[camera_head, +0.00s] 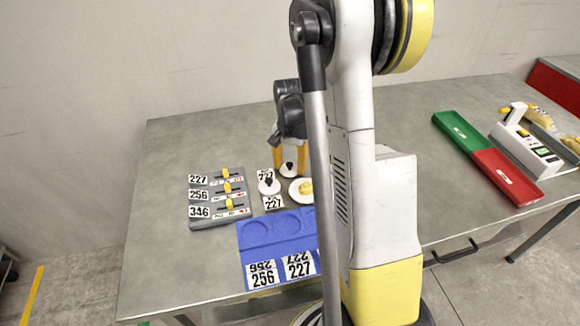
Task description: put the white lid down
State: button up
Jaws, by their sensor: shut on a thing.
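My gripper (290,168) points down over the table, with its orange fingers on either side of a white lid (288,173) that has a dark knob. It is shut on that lid. Whether the lid touches the surface below cannot be told. A second white lid (264,190) with a black knob sits just in front and to the left, by a 227 label. A white dish (295,196) with yellow food stands to the right of it, partly hidden by my arm.
A blue tray (243,238) with round recesses lies in front, its right side hidden by my arm. A grey slider panel (220,221) marked 227, 256 and 346 is to the left. Green (457,131) and red (507,175) trays and a white machine (527,150) stand right. The table's left is bare.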

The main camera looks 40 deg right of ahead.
aim_at(290, 163)
jog(key=shift+f, duration=0.15)
jog(key=o, duration=0.8)
notch_tip(290, 163, up, 12)
jog(key=p, duration=0.4)
jog(key=s+a+r+n+t, duration=0.2)
jog(key=a+r+n, duration=0.1)
jog(key=a+r, duration=0.3)
jog(key=s+a+r+n+t, duration=0.1)
jog(key=s+a+r+n, duration=0.25)
jog(key=a, duration=0.45)
jog(key=s+a+n+t, duration=0.1)
jog(key=s+a, duration=0.1)
jog(key=a, duration=0.1)
jog(key=s+a+r+n+t, duration=0.1)
jog(key=s+a+n, duration=0.1)
jog(key=s+a, duration=0.1)
jog(key=s+a+n+t, duration=0.2)
jog(key=a, duration=0.2)
jog(key=shift+s+r+n, duration=0.15)
jog(key=shift+r+n, duration=0.1)
